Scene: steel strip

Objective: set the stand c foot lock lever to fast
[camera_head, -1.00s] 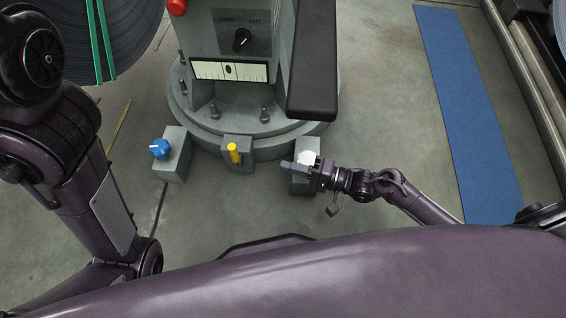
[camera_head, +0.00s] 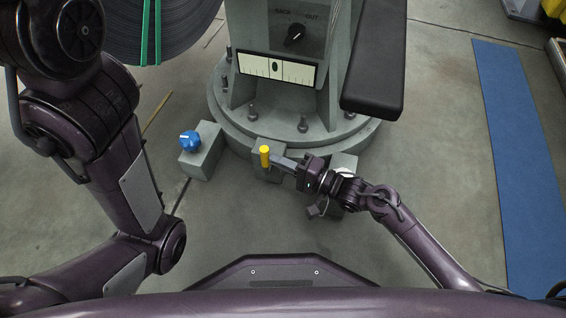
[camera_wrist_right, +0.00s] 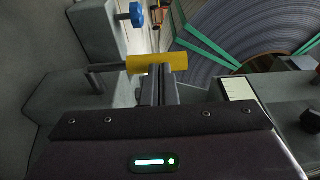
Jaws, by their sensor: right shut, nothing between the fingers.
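The stand (camera_head: 298,85) has a round grey base with a small grey block at its front. On that block is a lever with a yellow handle (camera_head: 265,156), standing upright in the head view. In the right wrist view the yellow handle (camera_wrist_right: 140,64) lies across the picture on a thin metal arm. My right gripper (camera_head: 279,162) is shut and empty, its fingertips just right of the handle. In the right wrist view the fingertips (camera_wrist_right: 161,72) overlap the handle; I cannot tell whether they touch. My left gripper is out of view.
A block with a blue knob (camera_head: 189,141) stands left of the lever. A white-topped block (camera_head: 346,162) is partly hidden behind my right gripper. A dial (camera_head: 294,36) and a scale (camera_head: 277,68) are on the stand. A dark padded bar (camera_head: 374,60) overhangs right. Open floor lies around.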

